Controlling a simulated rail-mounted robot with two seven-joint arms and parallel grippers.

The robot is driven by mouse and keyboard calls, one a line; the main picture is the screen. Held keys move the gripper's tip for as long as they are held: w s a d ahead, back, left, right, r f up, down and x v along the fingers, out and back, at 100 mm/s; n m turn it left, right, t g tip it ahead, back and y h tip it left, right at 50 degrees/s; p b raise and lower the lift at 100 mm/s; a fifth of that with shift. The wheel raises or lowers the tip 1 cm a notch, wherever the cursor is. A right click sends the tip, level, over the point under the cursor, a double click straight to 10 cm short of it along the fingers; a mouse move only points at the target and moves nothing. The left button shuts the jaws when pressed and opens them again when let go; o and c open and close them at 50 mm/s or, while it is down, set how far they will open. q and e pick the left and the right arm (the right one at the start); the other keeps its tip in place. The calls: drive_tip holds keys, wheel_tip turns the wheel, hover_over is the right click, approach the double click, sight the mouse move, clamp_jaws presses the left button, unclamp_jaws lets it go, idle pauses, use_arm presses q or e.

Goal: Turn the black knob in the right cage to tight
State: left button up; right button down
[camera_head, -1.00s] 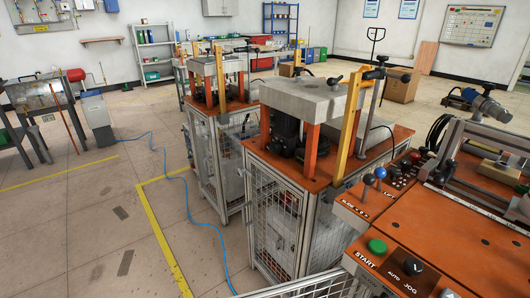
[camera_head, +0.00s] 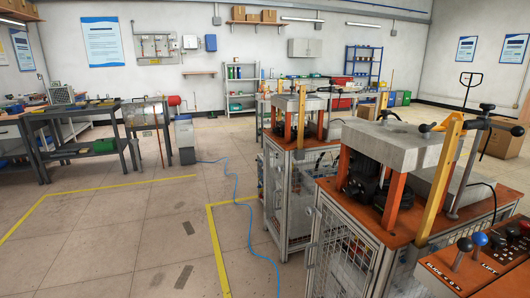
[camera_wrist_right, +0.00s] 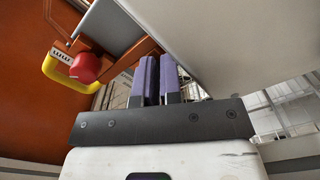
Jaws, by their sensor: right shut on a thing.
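The nearer, right cage (camera_head: 345,255) has an orange top and mesh sides. Black knobs or handles show above its grey slab, including one at the far right end of a clamp (camera_head: 517,131). I cannot tell which is the task's knob or how tight it is. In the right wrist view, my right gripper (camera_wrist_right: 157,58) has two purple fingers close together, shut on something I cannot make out. It is beside a grey slab-like surface (camera_wrist_right: 230,45). No gripper shows in the head view, and my left gripper is not in view.
In the wrist view, a red knob (camera_wrist_right: 88,67) with a yellow guard (camera_wrist_right: 56,71) lies left of my fingers. In the head view, a second cage (camera_head: 290,185) stands behind the first. A control panel (camera_head: 475,270) is at lower right.

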drive_tip(key=shift+d+f+b, duration=0.15)
drive_tip(key=shift+f+b, duration=0.15)
drive_tip(key=shift+a+r, duration=0.2)
drive_tip(key=shift+a, duration=0.4)
drive_tip(key=p+v, duration=0.1)
drive_tip(key=v, duration=0.3)
drive_tip(key=shift+s+a, duration=0.1)
